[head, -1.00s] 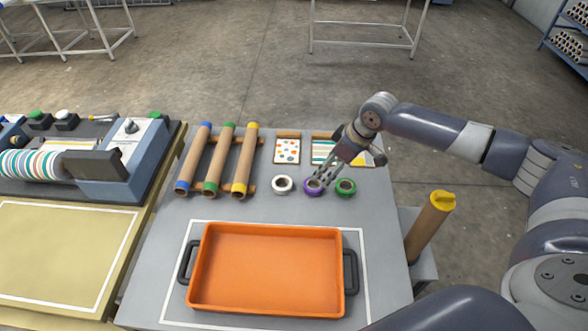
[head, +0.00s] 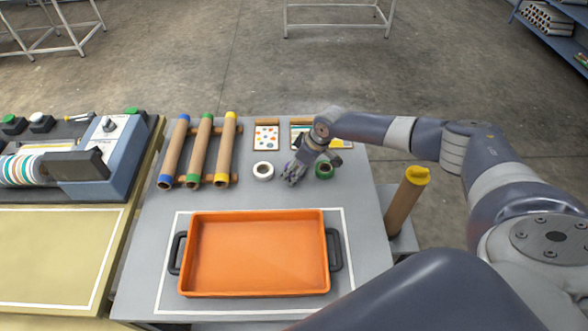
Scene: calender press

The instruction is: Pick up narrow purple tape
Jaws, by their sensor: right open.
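My right gripper (head: 292,179) is open over the row of tapes on the grey table, its fingers pointing down. It stands between the white tape roll (head: 263,171) on its left and the green tape roll (head: 324,171) on its right. The narrow purple tape is almost wholly hidden behind the fingers; only a hint of purple (head: 289,165) shows beside them. I cannot tell whether the fingers touch it. My left gripper is not in view.
An orange tray (head: 258,217) with black handles sits in front of the tapes. Several coloured-end tubes (head: 200,150) lie on a wooden rack at left. Printed cards (head: 266,138) lie behind the tapes. A press (head: 90,160) stands at far left. A yellow-capped tube (head: 408,200) stands at right.

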